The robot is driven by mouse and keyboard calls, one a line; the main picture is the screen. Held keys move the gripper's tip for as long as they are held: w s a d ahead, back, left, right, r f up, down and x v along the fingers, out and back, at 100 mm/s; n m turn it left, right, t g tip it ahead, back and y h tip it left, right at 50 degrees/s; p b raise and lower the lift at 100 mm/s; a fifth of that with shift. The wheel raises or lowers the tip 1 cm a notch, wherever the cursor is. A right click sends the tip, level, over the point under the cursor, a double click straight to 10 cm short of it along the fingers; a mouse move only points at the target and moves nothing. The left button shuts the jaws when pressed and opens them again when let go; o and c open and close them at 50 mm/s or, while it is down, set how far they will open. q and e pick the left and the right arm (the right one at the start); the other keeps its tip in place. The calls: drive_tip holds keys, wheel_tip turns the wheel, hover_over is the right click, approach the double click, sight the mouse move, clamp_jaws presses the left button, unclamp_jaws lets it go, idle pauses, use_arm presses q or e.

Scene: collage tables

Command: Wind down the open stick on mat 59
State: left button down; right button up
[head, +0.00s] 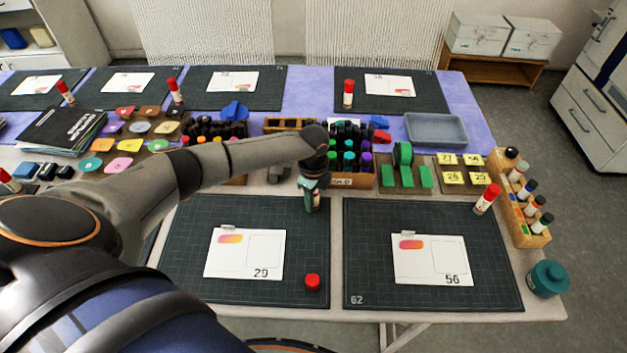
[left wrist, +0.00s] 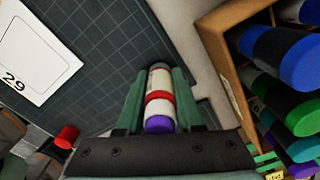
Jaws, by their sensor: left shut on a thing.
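My left gripper (head: 312,203) is over the upper right corner of the left front mat (head: 190,260). It is shut on the glue stick (left wrist: 159,97), which has a white body, a red band and a bare purple end towards the wrist camera. The fingers (left wrist: 158,100) lie on both sides of the stick; in the head view they largely hide it. A red cap (head: 312,281) lies apart on the same mat, also in the left wrist view (left wrist: 67,135). The mat's number is not readable. My right gripper is not in view.
A card marked 29 (head: 243,254) lies on this mat.

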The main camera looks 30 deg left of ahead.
use_arm(q)
drive_tip(key=shift+s+d+f+n, duration=0.1)
drive_tip(key=shift+n, duration=0.2)
idle(0.4)
drive_tip(key=shift+c, duration=1.9)
unclamp_jaws()
